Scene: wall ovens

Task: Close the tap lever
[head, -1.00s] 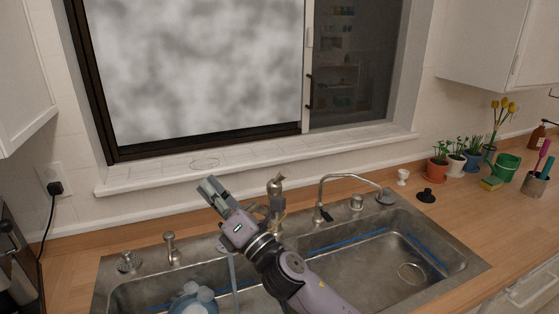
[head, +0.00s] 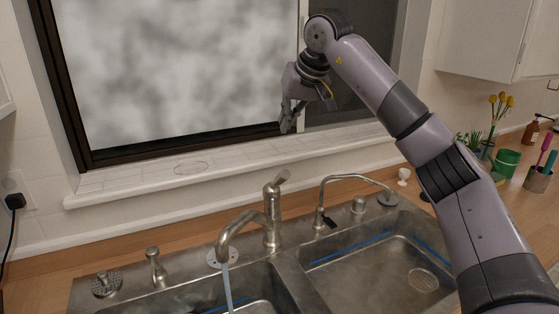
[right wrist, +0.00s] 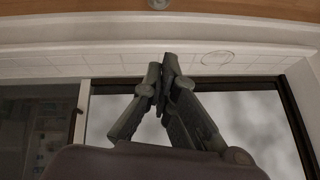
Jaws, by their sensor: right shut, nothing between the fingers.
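The metal tap (head: 271,222) stands behind the divider of the double sink. Its lever (head: 282,178) sits on top and tilts up to the right. A stream of water (head: 228,287) runs from the spout into the left basin. My right gripper (head: 287,121) is above and behind the lever, in front of the window, touching nothing. In the right wrist view its fingertips (right wrist: 163,72) meet with nothing between them. The lever cannot be made out in that view. My left gripper is not in view.
A thin curved faucet (head: 345,178) stands right of the tap. A soap dispenser (head: 155,266) is at the left. The window sill (head: 150,182) runs behind the sink. Potted plants and a green bucket (head: 507,161) stand at the right on the wooden counter.

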